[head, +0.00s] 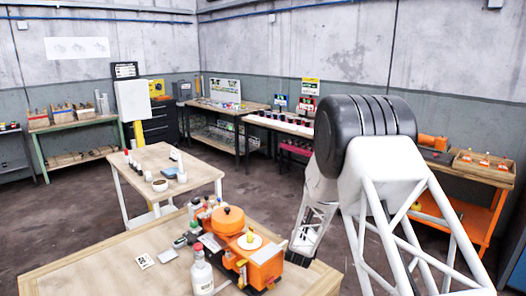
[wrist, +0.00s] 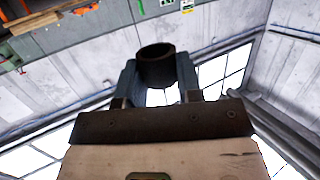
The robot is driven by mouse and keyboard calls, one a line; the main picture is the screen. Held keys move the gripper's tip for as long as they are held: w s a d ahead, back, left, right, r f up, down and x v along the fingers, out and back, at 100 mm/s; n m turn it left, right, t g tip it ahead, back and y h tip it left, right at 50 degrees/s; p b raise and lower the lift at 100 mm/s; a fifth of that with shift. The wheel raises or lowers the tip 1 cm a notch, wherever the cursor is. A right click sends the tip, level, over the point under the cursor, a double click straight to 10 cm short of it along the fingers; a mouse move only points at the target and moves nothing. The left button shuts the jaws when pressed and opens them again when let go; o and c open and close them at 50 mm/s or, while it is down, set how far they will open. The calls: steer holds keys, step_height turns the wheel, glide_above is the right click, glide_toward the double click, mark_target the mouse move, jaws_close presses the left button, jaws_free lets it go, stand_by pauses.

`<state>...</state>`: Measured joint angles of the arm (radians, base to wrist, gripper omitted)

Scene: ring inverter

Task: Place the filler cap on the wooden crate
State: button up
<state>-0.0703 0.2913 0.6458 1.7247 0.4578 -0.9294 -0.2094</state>
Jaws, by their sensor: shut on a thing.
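In the wrist view, my gripper (wrist: 157,78) has its two grey-blue fingers closed on the sides of a dark, round, hollow piece. I take this piece to be the filler cap (wrist: 157,62). It stands clear of any surface in that view. In the head view my own arm hides the fingers and the held piece. A shallow wooden crate (head: 489,168) with several small orange-and-white items sits on the orange bench at the right. Other wooden boxes (head: 38,121) stand on the green bench at the back left, so which one is the crate meant is not certain.
An orange machine (head: 268,266) stands on the near wooden table (head: 100,270), with a white bottle (head: 202,274) beside it. A second table (head: 205,172) with small items stands behind. The orange bench (head: 462,222) is at the right, partly behind my arm. Open floor lies between the tables and benches.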

stand_by(0.4)
steer(key=s+a+r+n+y, duration=0.1)
steer(key=s+a+r, duration=0.4)
steer(key=r, duration=0.4)
steer(key=s+a+r, duration=0.2)
steer(key=a+r, duration=0.5)
steer(key=r, duration=0.3)
steer(key=s+a+f, duration=0.3)
steer(key=s+a, duration=0.1)
steer(key=s, duration=0.4)
steer(key=s+a+f+m+h, duration=0.1)
steer(key=s+a+f, duration=0.3)
steer(key=s, duration=0.4)
steer(key=s+a+f+m+h, duration=0.1)
steer(key=s+a+f, duration=0.2)
steer(key=s, duration=0.5)
steer(key=shift+s+a+f+g, duration=0.25)
steer(key=shift+a+f+g, duration=0.05)
steer(key=shift+a, duration=0.6)
steer(key=w+a+f, duration=0.1)
steer(key=w+a, duration=0.4)
steer(key=w, duration=0.8)
steer(key=shift+a+f, duration=0.15)
steer(key=shift+a, duration=0.05)
steer(key=shift+w, duration=0.2)
